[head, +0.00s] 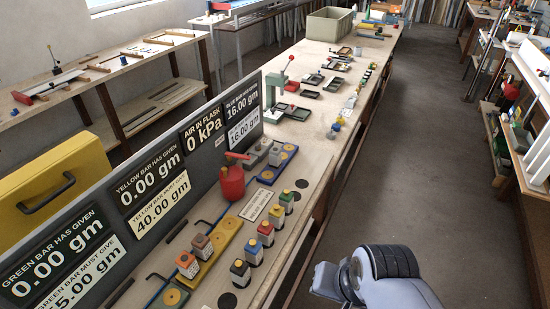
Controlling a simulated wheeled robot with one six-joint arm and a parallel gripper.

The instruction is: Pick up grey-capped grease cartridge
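I cannot single out a grey-capped grease cartridge for certain. Part of my arm shows at the lower right, over the floor and apart from the bench. No gripper fingers can be made out.
A dark sign board (130,200) runs along the bench's left side. A red flask (232,181), a yellow block (218,240) and a green press (285,90) stand on the bench. Black trays and a grey-green bin (328,24) lie beyond. The aisle floor (430,170) is clear.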

